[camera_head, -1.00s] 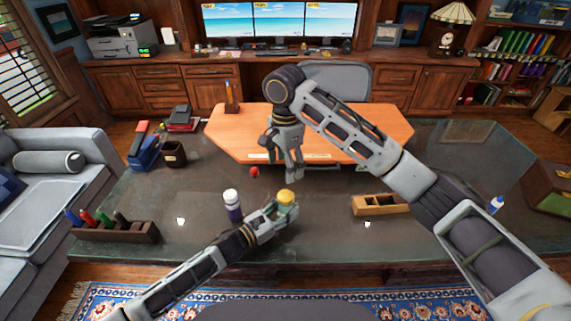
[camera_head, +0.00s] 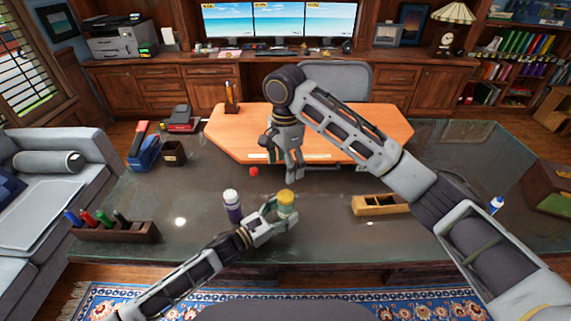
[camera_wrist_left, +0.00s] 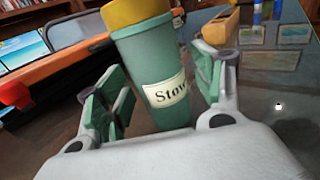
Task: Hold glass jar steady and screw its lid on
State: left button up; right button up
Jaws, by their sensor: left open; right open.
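The jar (camera_head: 287,209) has a green body with a yellow lid (camera_head: 286,195) on top and stands upright on the dark glass desk. In the left wrist view the jar (camera_wrist_left: 155,65) carries a "Stow" label, and its yellow lid (camera_wrist_left: 137,12) is cut off by the top edge. I cannot tell how tightly the lid sits. My left gripper (camera_head: 283,213) is open at the jar's lower front, with its fingers on either side and gaps visible in the wrist view. My right gripper (camera_head: 287,173) is open and empty, pointing down above and behind the jar.
A purple bottle with a white cap (camera_head: 232,205) stands just left of the jar. A red ball (camera_head: 254,171) lies behind it.

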pick_arm(q)
jog(key=shift+v, duration=5.45)
